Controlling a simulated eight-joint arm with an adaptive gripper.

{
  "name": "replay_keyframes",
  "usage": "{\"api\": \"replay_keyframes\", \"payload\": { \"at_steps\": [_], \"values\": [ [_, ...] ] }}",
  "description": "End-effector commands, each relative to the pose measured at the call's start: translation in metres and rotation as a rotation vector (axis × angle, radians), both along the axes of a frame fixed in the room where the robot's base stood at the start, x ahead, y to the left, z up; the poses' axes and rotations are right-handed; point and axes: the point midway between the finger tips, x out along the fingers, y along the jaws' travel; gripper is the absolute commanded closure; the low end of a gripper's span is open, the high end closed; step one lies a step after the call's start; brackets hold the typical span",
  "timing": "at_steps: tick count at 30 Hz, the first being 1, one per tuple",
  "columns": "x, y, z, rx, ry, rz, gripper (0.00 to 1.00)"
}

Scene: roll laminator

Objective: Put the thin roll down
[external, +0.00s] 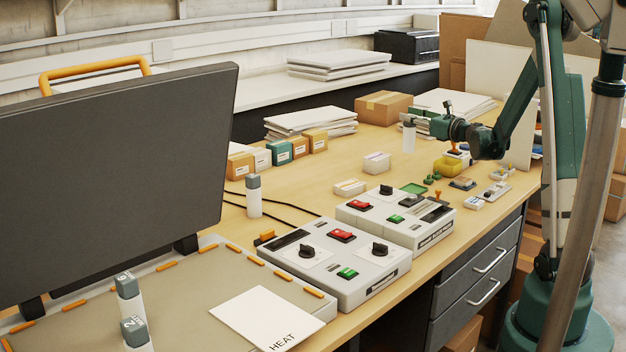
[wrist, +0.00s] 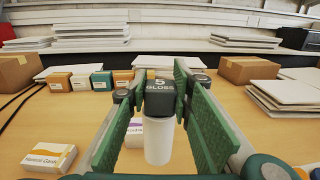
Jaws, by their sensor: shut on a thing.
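A slim white roll (external: 409,138) with a dark cap stands upright at my gripper (external: 416,120), over the far part of the table. In the wrist view the roll (wrist: 158,142) has a dark cap marked "5 GLOSS". The cap is between the green pads of my gripper (wrist: 165,92), which is shut on it. The white body hangs below the pads. I cannot tell whether its lower end touches the table. Another white roll with a grey cap (external: 254,197) stands by the black screen, and two more (external: 128,297) stand at the front left.
Small coloured boxes (wrist: 80,80) stand in a row at the back. A carton (external: 383,107) and paper stacks (external: 312,122) are behind the roll. A yellow bin (external: 447,167) and small parts lie to its right. Control boxes (external: 335,258) stand in front. Bare wood surrounds the roll.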

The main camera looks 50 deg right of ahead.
Motion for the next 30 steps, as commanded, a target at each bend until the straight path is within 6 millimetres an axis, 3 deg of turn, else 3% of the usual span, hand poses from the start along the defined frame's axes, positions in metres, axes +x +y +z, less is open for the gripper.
{"api": "replay_keyframes", "payload": {
  "at_steps": [15, 30],
  "values": [
    [0.053, 0.162, 0.016, -0.001, 0.000, 0.219, 0.95],
    [0.073, 0.333, 0.029, -0.002, -0.001, 0.448, 0.95]
  ]
}}
